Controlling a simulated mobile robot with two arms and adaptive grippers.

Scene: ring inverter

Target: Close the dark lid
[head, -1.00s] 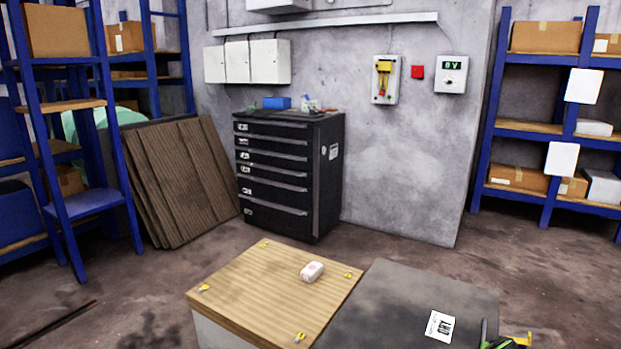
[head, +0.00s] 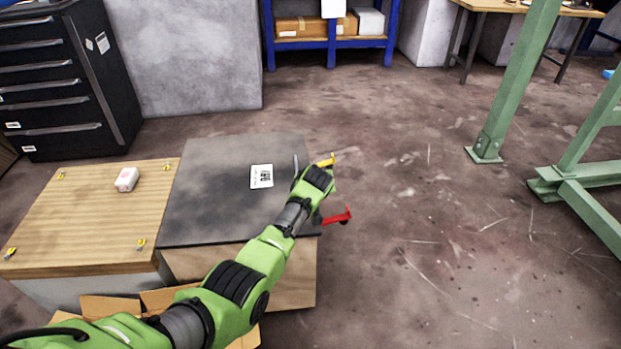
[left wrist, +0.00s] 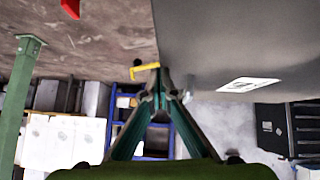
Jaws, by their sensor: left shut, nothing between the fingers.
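The dark lid (head: 215,205) is a flat grey-black panel on a wooden box (head: 240,272), with a white label (head: 261,176) on it. It looks roughly level; any small gap under it cannot be judged. My left gripper (head: 296,164) is at the lid's right edge, its fingers mostly hidden by the wrist. In the left wrist view the fingers (left wrist: 162,88) are shut with nothing between them, close beside the dark panel (left wrist: 225,40). Touch is unclear. A yellow catch (head: 326,161) and a red one (head: 337,217) stick out on that side. My right gripper is out of view.
A light wooden box top (head: 90,215) with a small white item (head: 126,180) stands left of the lid. An open cardboard box (head: 110,307) is below my arm. Green steel posts (head: 515,85) stand at right. The floor between is clear.

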